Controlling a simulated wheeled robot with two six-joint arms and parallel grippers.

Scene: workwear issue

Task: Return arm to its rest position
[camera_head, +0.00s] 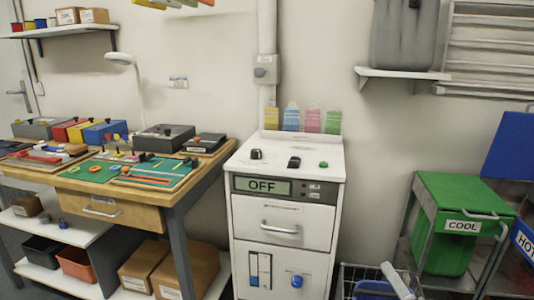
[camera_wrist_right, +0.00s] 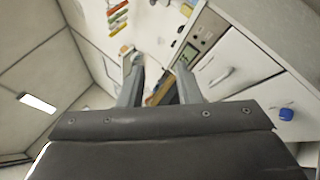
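My right gripper (camera_wrist_right: 157,64) shows in the right wrist view with its two grey fingers apart. Nothing is held between them; the wall, cabinet and a brown surface show beyond. In the head view, a pale grey part (camera_head: 398,281) at the bottom edge, right of the cabinet, seems to be part of my right arm or gripper. It is in front of the wire basket, and the rest is cut off. My left gripper is in neither view.
The white cabinet (camera_head: 285,215) with an OFF display (camera_head: 263,186) stands in the centre. A workbench (camera_head: 106,211) with trays and boxes is left. A green COOL bin (camera_head: 452,205) stands right. A wire basket (camera_head: 347,277) is low beside the cabinet. The wall shelf (camera_head: 403,74) is above.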

